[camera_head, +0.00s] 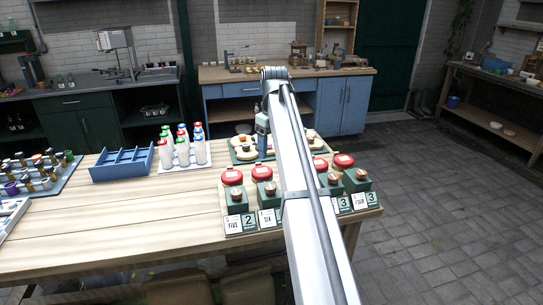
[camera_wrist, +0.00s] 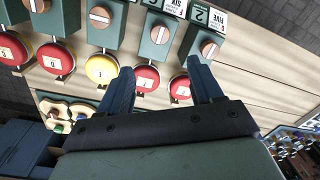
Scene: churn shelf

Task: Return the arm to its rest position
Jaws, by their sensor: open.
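My arm reaches out over the wooden table (camera_head: 110,215) in the head view, and my gripper (camera_head: 262,146) hangs down from its far end near a green board. In the wrist view my gripper (camera_wrist: 160,67) has its two dark blue fingers well apart, with nothing held between them. Beyond the fingertips are a red lid (camera_wrist: 146,78), another red lid (camera_wrist: 180,87) and a yellow lid (camera_wrist: 101,68), beside green boxes (camera_wrist: 158,38) with round knobs. No contact shows between the fingers and these things.
The head view shows red-lidded jars (camera_head: 232,177) behind the knobbed boxes at the table's front right. A blue divided tray (camera_head: 122,164), white bottles (camera_head: 182,152) and a rack of small bottles (camera_head: 35,178) stand to the left.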

